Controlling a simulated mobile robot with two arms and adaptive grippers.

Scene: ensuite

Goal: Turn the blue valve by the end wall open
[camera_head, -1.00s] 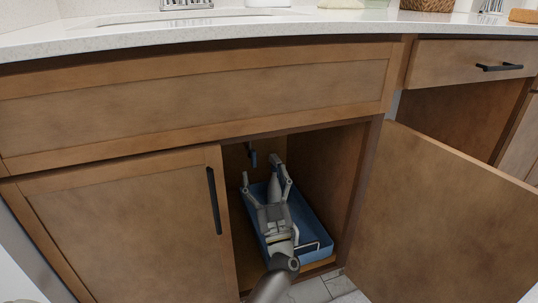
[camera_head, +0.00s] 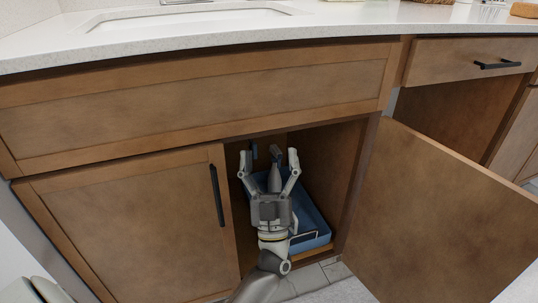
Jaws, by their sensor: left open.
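Two small blue handles show in the dark back of the open cabinet under the sink. One blue valve handle (camera_head: 254,150) hangs near the left finger's tip, and another blue handle (camera_head: 276,151) is just to its right. I cannot tell which is nearer the end wall. My left gripper (camera_head: 268,158) is inside the cabinet opening with its two fingers spread wide. Both handles appear between the fingertips in the picture; I see no clear contact. The lower parts of the valves are hard to make out. My right gripper is not in view.
A blue tray (camera_head: 314,223) lies on the cabinet floor under my arm, with a grey bottle-like thing (camera_head: 275,180) in it. The left door (camera_head: 125,230) is shut; the right door (camera_head: 445,220) stands open. The countertop (camera_head: 330,28) overhangs above.

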